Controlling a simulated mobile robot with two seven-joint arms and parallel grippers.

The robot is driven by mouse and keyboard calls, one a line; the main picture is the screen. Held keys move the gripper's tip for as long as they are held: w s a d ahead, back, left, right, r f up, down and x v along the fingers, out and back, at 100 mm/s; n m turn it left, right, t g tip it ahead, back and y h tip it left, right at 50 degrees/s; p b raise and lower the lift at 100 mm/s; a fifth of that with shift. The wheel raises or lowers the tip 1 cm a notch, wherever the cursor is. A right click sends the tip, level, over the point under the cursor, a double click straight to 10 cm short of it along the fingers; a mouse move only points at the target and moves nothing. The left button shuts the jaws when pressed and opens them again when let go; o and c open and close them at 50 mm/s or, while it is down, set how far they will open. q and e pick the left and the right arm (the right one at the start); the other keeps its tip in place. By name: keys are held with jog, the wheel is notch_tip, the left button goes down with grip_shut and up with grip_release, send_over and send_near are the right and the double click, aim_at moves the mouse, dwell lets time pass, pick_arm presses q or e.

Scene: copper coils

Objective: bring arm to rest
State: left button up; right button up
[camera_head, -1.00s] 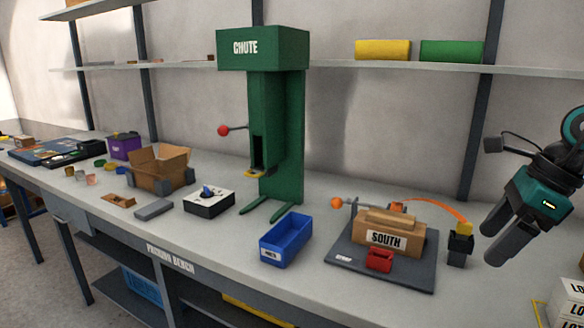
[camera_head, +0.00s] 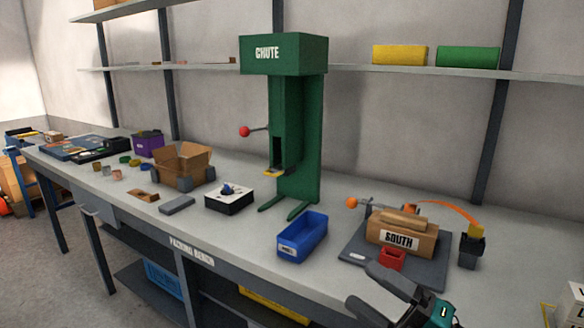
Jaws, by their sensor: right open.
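My right gripper (camera_head: 388,298) is at the bottom of the head view, right of centre. It is low by the bench's front edge, in front of the dark mat with the box marked SOUTH. Its two dark fingers point left and are apart, with nothing seen between them. Only the fingers and part of the teal body show; the rest of the arm is cut off by the frame. My left gripper does not show.
The grey bench (camera_head: 235,228) carries a green chute (camera_head: 300,130), a blue bin (camera_head: 302,238), an open cardboard box (camera_head: 180,168), a purple bin (camera_head: 149,145) and the SOUTH box (camera_head: 400,240) on its mat. White boxes (camera_head: 575,300) stand at the lower right.

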jog(key=s+d+f+m+t+h, duration=0.2)
jog(key=f+m+h, duration=0.45)
jog(key=m, duration=0.25)
jog(key=s+d+f+m+t+h, duration=0.25)
jog(key=f+m+h, duration=0.25)
jog(key=f+m, duration=0.3)
jog(key=s+f+m+g+h, duration=0.4)
jog(key=s+f+m+g, duration=0.2)
jog(key=s+f+m, duration=0.3)
notch_tip(320, 180, down, 3)
jog(key=shift+s+d+p, duration=0.4)
jog(key=shift+s+p, duration=0.05)
jog(key=shift+s, duration=0.3)
